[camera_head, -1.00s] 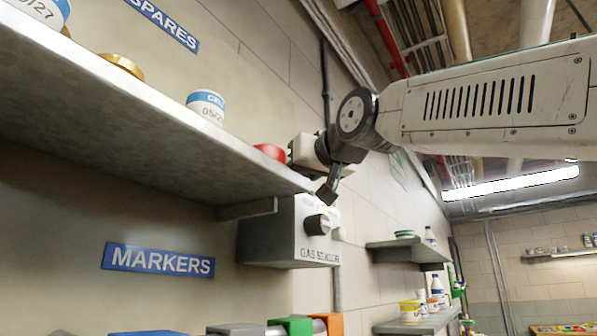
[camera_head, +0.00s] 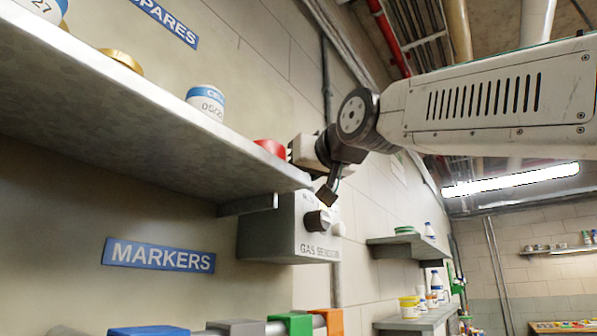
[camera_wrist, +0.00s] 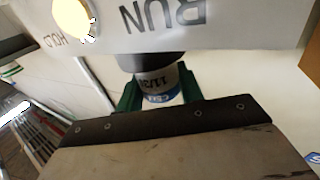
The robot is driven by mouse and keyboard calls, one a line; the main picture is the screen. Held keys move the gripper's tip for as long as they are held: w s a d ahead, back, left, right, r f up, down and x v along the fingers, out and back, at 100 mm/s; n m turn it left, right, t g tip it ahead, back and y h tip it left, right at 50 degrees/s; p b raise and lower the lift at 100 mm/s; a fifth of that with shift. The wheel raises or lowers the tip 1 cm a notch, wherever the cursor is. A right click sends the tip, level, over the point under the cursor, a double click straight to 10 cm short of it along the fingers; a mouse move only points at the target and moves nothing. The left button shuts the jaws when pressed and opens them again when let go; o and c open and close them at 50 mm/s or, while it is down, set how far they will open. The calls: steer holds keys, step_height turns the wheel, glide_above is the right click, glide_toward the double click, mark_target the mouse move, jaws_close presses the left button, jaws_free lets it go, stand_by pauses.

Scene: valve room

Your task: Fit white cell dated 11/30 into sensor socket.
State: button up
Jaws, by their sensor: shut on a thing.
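My gripper (camera_wrist: 157,98) is shut on the white cell (camera_wrist: 158,84), which has a blue band and a label reading 11/30, upside down in the wrist view. Its green fingers stand on both sides of the cell. The cell's far end meets a dark round socket (camera_wrist: 146,60) on the pale sensor box (camera_wrist: 215,38), marked RUN and HOLD. I cannot tell how deep the cell sits. In the head view, my gripper (camera_head: 328,192) is at the upper front of the gas sensor box (camera_head: 285,232), by its dark knob (camera_head: 318,221); the cell cannot be made out there.
A grey shelf (camera_head: 150,125) runs close on the left of the arm. It holds a white cell labelled 05/2-something (camera_head: 206,102), a red item (camera_head: 270,147) and a brass item (camera_head: 122,60). Coloured clips on a rail (camera_head: 290,323) are below. Open room lies to the right.

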steer(key=o, duration=1.1)
steer(key=shift+c, duration=0.2)
steer(key=v, duration=0.7)
steer(key=shift+s+d, duration=0.2)
steer(key=shift+s, duration=0.15)
